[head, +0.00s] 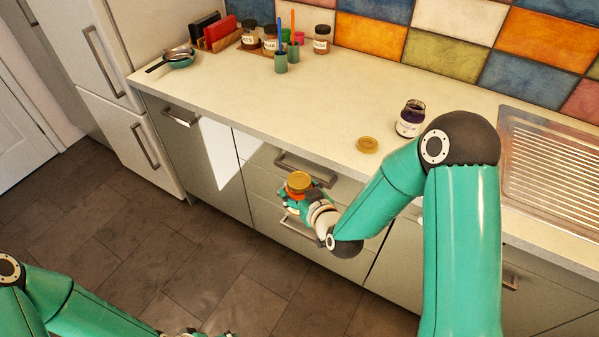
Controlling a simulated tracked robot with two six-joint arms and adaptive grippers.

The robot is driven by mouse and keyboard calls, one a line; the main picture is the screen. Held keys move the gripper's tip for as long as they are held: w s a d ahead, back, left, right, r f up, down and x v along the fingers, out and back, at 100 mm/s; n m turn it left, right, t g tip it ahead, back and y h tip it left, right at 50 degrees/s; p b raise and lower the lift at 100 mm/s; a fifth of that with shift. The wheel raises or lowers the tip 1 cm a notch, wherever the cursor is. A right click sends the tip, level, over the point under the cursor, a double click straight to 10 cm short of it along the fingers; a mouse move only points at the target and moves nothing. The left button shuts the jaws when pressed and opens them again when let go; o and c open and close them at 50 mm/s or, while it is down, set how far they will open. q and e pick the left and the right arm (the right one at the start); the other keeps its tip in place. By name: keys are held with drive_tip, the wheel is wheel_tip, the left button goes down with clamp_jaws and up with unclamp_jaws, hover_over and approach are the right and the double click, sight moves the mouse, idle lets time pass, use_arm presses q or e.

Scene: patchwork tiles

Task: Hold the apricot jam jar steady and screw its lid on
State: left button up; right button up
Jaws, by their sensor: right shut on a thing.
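My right gripper (303,203) is held out in front of the drawers, lower than the counter top. It is shut on a small jar (291,210) with orange contents, which looks like the apricot jam jar. The fingers hide most of the jar's side. My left gripper (197,333) shows only as a sliver at the bottom edge, well away from the jar, so its jaws cannot be made out.
A second gold lid (368,145) lies on the counter (330,100) beside a jar of dark jam (411,118). Several jars, cups with utensils, books and a pan stand at the back left. A ribbed steel sink drainer (550,165) is at the right. Drawer handles (305,168) stick out near the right gripper.

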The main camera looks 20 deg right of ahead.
drive_tip(key=s+a+n+g+y, duration=0.1)
drive_tip(key=s+a+n+y, duration=0.2)
drive_tip(key=a, duration=0.3)
drive_tip(key=s+a+f+n+g+y, duration=0.1)
drive_tip(key=s+a+n+g+y, duration=0.1)
drive_tip(key=a, duration=0.5)
drive_tip(key=s+n+y, duration=0.1)
drive_tip(key=s+y, duration=0.1)
drive_tip(key=shift+s+a+f+n, duration=0.15)
drive_tip(key=shift+s+n, duration=0.2)
drive_tip(key=shift+n, duration=0.05)
